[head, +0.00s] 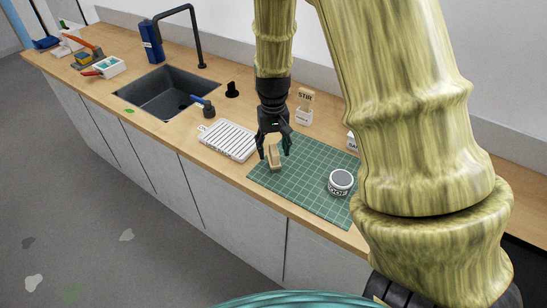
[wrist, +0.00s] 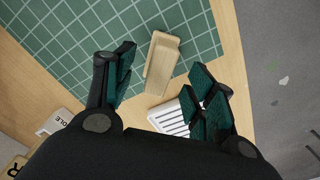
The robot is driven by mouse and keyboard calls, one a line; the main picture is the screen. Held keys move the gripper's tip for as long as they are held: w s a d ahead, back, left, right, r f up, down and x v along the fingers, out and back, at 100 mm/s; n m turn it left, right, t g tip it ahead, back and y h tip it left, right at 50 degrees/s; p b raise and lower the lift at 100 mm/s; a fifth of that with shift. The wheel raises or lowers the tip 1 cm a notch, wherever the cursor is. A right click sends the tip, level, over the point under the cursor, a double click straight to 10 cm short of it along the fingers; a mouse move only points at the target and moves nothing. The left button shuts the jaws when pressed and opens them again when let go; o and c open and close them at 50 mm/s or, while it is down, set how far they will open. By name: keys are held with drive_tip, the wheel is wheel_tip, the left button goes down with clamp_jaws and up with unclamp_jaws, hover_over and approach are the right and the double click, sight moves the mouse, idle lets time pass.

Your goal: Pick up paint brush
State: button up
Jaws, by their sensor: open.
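My gripper (head: 275,151) is open above the left part of the green cutting mat (head: 300,188), pointing down. A small pale wooden piece (head: 275,160) stands or lies between and just beyond its fingers. In the wrist view this wooden piece (wrist: 161,62) is long and blocky, with a thinner strip along its left side, and lies between the open fingers (wrist: 164,78) with gaps on both sides. No bristles show on it, so I cannot tell whether it is the paint brush. A blue-handled tool (head: 203,104) with a dark end is beside the sink.
A white ribbed tray (head: 228,141) stands close left of the mat. A round lidded tin (head: 340,182) is on the mat's right. A holder marked STIR (head: 304,105) stands behind. The sink (head: 165,92) and tall black faucet (head: 195,35) are left. The mat's front is clear.

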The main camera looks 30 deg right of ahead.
sight(274, 158)
drive_tip(key=shift+s+f+p, duration=0.1)
drive_tip(key=shift+f+p, duration=0.7)
drive_tip(key=shift+f, duration=1.7)
drive_tip(key=c, duration=1.2)
drive_tip(key=shift+r, duration=0.1)
drive_tip(key=shift+r+b, duration=0.3)
drive_tip(key=shift+r, duration=0.15)
wheel_tip(274, 158, up, 2)
drive_tip(key=shift+r+b, duration=0.25)
drive_tip(key=shift+b, duration=0.2)
drive_tip(key=s+a+b, duration=0.1)
drive_tip(key=s+a, duration=0.1)
drive_tip(key=s, duration=0.2)
drive_tip(key=s+a+r+b, duration=0.1)
drive_tip(key=s+a, duration=0.1)
drive_tip(key=s, duration=0.3)
drive_tip(key=s+a+b, duration=0.1)
drive_tip(key=s+a, duration=0.2)
drive_tip(key=s, duration=0.2)
drive_tip(key=shift+s+a+r+b, duration=0.1)
drive_tip(key=shift+s+r+b, duration=0.05)
drive_tip(key=shift+r+b, duration=0.15)
